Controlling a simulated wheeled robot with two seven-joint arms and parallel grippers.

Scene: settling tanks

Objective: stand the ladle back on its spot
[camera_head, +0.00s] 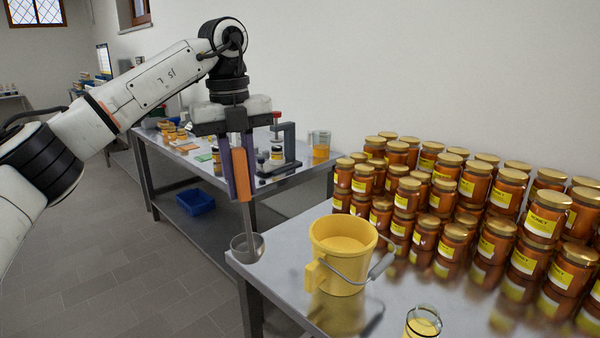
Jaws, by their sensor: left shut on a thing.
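The ladle (243,207) hangs upright from my left gripper (238,185), which is shut on its orange handle. Its metal bowl (248,248) is at the lower end, at the left corner of the near steel table (285,250). I cannot tell whether the bowl touches the tabletop or hangs just above it. A yellow bucket (342,250) with a wire handle stands on this table to the right of the ladle, apart from it. The ladle's spot is not plainly marked in view. My right gripper is not in view.
Stacked jars of honey (470,215) fill the back and right of the near table. An open glass jar (423,322) stands at the front. A second steel table (185,165) behind carries a press-like device (280,155) and a jug (320,145). A blue bin (196,202) sits below.

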